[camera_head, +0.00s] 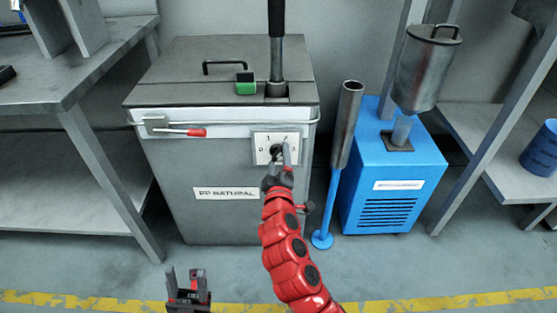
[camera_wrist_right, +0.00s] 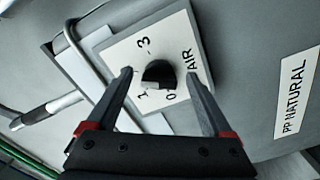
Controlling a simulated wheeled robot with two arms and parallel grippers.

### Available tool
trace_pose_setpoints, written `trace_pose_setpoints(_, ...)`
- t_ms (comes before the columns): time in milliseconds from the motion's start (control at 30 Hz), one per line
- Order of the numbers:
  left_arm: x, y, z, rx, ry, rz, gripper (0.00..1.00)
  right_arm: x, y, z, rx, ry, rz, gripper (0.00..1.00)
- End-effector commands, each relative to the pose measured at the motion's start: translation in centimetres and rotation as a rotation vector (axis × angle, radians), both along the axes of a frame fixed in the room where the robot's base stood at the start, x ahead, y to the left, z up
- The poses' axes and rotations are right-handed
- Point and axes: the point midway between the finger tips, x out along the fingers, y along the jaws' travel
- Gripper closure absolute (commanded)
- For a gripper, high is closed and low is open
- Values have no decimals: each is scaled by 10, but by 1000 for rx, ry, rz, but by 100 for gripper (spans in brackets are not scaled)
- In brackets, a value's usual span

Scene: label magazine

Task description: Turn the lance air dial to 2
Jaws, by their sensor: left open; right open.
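The air dial is a black knob (camera_wrist_right: 158,72) on a white plate (camera_wrist_right: 115,52) marked 0, 1, 3 and AIR. The plate also shows in the head view (camera_head: 259,158), on the front of the grey bin. In the right wrist view, no 2 is readable. I cannot tell which mark the knob points to. My right gripper (camera_wrist_right: 160,76) is open, its fingers on either side of the knob with gaps visible; whether they touch it is unclear. In the head view it (camera_head: 281,153) partly covers the dial. My left gripper (camera_head: 187,278) is open and empty, low over the floor.
The grey bin (camera_head: 225,215) carries a PP NATURAL label (camera_head: 225,193), a red-tipped lever (camera_head: 196,132) and a lid with a black handle. A blue machine (camera_head: 385,205) and a blue stand (camera_head: 322,239) are at right. Metal tables flank both sides.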

Motion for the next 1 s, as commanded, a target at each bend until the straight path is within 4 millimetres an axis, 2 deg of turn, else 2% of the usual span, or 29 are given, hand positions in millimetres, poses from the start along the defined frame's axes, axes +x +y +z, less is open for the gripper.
trace_pose_setpoints(167, 0, 0, 1, -2, 0, 1, 50, -4, 0, 0, -2, 0, 1, 15)
trace_pose_setpoints(267, 0, 1, 5, -7, 1, 3, 50, -16, 1, 1, -3, -1, 3, 15)
trace_pose_setpoints(367, -1, 2, 9, -15, 0, 6, 50, -35, 1, 2, -1, 0, 4, 15)
trace_pose_setpoints(800, 3, 2, 21, -37, 19, 4, 50, -142, 1, 0, -2, 2, 5, 15)
trace_pose_setpoints(1000, 3, 2, 22, -40, 22, 4, 50, -168, 1, -1, -2, 2, 2, 15)
